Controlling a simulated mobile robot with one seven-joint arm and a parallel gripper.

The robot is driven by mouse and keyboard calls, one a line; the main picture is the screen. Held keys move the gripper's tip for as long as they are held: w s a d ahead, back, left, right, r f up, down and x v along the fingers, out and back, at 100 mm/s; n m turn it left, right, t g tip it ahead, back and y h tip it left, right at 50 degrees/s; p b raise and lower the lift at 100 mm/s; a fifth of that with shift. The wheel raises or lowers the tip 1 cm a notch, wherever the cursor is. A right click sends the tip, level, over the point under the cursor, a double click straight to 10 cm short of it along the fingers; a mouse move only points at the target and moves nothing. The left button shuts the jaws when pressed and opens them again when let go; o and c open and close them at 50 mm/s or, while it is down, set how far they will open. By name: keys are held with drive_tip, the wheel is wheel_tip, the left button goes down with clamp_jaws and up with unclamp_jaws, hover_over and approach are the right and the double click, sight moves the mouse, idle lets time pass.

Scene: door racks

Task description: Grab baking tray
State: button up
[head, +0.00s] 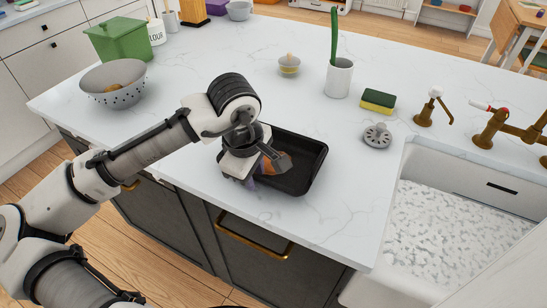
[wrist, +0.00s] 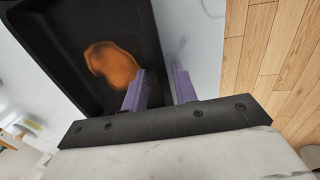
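The black baking tray (head: 303,172) lies flat on the white countertop near its front edge. In the wrist view the tray (wrist: 60,45) fills the upper left, with an orange-brown item (wrist: 112,64) inside it. My gripper (head: 249,183) is at the tray's front-left side, and my arm hides that part of the tray in the head view. In the wrist view my gripper (wrist: 160,86) is open, with its purple fingers on either side of the tray's rim. One finger is over the inside and the other is outside. I cannot tell whether either touches the rim.
A sink (head: 450,220) is at the right, with a drain strainer (head: 377,136) and a sponge (head: 378,100) near it. The counter between the colander and tray is clear.

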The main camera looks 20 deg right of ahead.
clamp_jaws()
drive_tip(key=shift+r, duration=0.1)
